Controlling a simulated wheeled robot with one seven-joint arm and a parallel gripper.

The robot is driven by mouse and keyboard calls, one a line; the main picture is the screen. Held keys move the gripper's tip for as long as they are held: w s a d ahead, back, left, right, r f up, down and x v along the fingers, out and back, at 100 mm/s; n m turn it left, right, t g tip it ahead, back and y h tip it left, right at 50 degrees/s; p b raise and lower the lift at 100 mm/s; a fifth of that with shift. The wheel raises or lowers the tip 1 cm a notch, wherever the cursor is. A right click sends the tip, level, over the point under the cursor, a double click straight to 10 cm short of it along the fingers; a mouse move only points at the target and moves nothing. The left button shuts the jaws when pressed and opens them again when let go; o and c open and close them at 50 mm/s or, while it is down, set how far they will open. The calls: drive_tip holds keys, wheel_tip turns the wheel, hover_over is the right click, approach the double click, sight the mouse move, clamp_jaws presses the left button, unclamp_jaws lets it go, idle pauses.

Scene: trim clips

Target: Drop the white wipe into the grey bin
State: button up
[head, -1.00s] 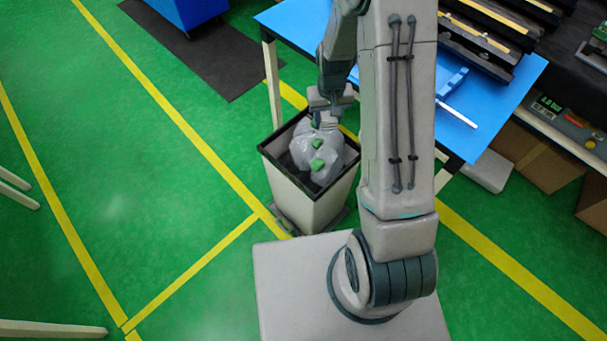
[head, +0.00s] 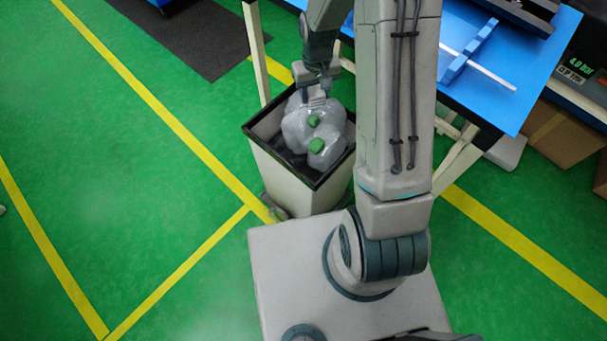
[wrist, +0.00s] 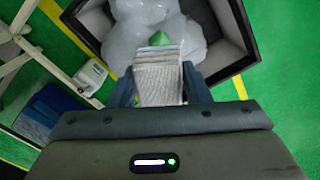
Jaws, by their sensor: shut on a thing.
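The grey bin (head: 285,181), with a dark rim, stands on the floor below my arm. Its rim also shows in the wrist view (wrist: 236,58). Inside are pale translucent bag-like lumps (head: 326,131) with green pieces. My gripper (head: 316,99) is above the bin's opening, towards its far side. In the wrist view, my gripper (wrist: 160,88) is shut on the white wipe (wrist: 160,82), a folded, layered pad between the fingers. The wipe appears over the bin's contents; its exact height above them is hard to tell.
A blue-topped table (head: 500,72) stands behind and right of the bin, with a leg (head: 256,55) close to the bin's far side. A cardboard box (head: 560,135) is at the right.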

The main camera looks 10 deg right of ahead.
drive_tip(key=shift+f+b, duration=0.9)
drive_tip(key=shift+f, duration=0.4)
wheel_tip(320, 180, down, 6)
drive_tip(key=b, duration=0.4)
drive_tip(key=shift+r, duration=0.15)
drive_tip(key=o, duration=1)
wheel_tip(320, 180, up, 14)
drive_tip(key=shift+f+p, duration=0.1)
drive_tip(key=shift+p, duration=0.8)
